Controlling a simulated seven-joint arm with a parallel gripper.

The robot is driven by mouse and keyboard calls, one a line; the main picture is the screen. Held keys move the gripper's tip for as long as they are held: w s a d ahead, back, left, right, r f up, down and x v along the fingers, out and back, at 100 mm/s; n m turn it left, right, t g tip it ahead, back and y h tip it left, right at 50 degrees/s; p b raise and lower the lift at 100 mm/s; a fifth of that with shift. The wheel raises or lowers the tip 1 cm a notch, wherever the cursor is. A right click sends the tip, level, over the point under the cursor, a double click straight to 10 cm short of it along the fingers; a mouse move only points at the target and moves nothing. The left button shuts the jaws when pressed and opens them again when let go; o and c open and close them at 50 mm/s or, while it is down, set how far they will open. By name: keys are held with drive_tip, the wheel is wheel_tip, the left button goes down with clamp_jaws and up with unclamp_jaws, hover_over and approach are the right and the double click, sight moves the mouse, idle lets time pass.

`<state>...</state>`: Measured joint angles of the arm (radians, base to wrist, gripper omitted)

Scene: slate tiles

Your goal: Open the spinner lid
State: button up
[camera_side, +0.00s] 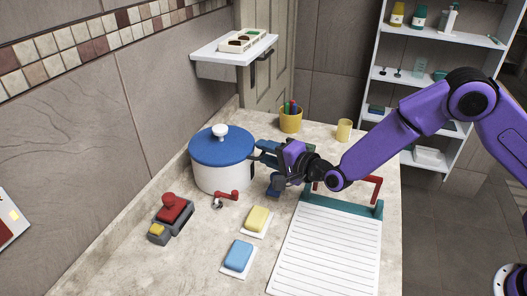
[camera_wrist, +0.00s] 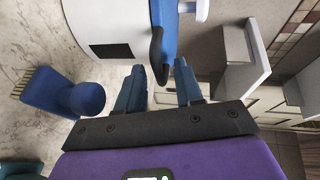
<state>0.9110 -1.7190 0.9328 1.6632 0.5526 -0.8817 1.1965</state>
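The spinner is a white round pot (camera_side: 222,177) with a blue lid (camera_side: 221,147) and a white knob (camera_side: 219,131) on top. The lid sits down flat on the pot. In the wrist view the white body (camera_wrist: 95,22), the blue lid (camera_wrist: 165,20) and part of the knob (camera_wrist: 201,10) show sideways. A dark tab (camera_wrist: 156,52) sticks out from the lid's edge. My gripper (camera_side: 259,154) is at the pot's right side, at lid height. In the wrist view my gripper (camera_wrist: 158,72) is open, its fingers either side of the tab's end. I cannot tell whether they touch it.
A blue brush (camera_wrist: 60,95) stands close to my gripper. A red tap-like piece (camera_side: 226,197), yellow sponge (camera_side: 257,219), blue sponge (camera_side: 239,255) and red-and-grey stamp (camera_side: 171,212) lie in front. A yellow pen cup (camera_side: 290,122) stands behind; a wall shelf (camera_side: 232,52) hangs above.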

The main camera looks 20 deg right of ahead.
drive_tip(key=shift+w+a+f, duration=0.15)
drive_tip(key=shift+w+a, duration=0.15)
drive_tip(key=shift+w, duration=0.35)
clamp_jaws()
